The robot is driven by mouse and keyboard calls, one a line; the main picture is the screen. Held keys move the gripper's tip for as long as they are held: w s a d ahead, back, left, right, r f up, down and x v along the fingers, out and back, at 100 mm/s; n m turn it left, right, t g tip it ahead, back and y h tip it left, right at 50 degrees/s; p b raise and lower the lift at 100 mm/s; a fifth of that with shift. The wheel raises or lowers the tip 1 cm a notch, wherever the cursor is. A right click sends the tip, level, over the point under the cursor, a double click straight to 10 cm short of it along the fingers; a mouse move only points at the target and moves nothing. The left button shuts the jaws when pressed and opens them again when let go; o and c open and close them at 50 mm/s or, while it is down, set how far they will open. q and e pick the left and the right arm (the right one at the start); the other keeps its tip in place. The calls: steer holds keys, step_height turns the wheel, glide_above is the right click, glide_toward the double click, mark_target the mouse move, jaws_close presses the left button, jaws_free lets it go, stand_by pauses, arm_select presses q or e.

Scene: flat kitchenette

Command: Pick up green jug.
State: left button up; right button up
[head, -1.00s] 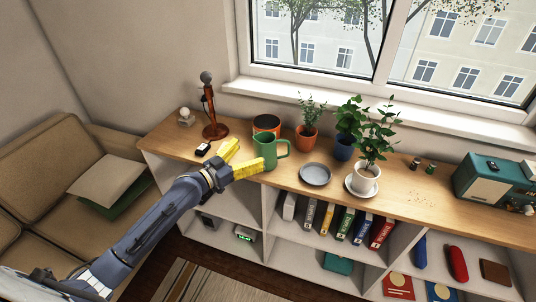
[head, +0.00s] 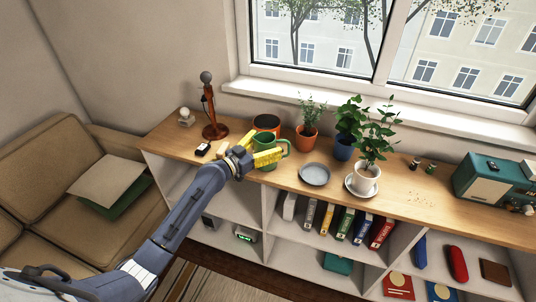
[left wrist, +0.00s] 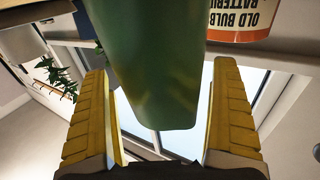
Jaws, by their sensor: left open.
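The green jug (head: 270,143) stands upright on the wooden shelf top, with its handle at the right. My left gripper (head: 258,150) has reached the jug, with one yellow finger in front of it and the other at its left side. In the left wrist view the green jug (left wrist: 155,65) lies between the two spread yellow fingers of my left gripper (left wrist: 160,120). Gaps show between the jug and both fingers there. The lower part of the jug is partly hidden by the front finger in the head view. My right gripper is not in view.
An orange-banded bin (head: 266,122) stands right behind the jug; its lettering (left wrist: 238,18) shows in the left wrist view. A potted plant (head: 308,130) and a grey plate (head: 315,174) are to the right. A brown microphone-like stand (head: 213,128) is at the left.

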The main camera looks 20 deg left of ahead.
arm_select(q)
steer(key=shift+w, duration=0.1)
steer(key=c, duration=1.6)
steer(key=shift+c, duration=0.6)
steer(key=shift+r, duration=0.1)
steer(key=shift+c, duration=0.2)
steer(key=shift+r, duration=0.1)
steer(key=shift+r, duration=9.75)
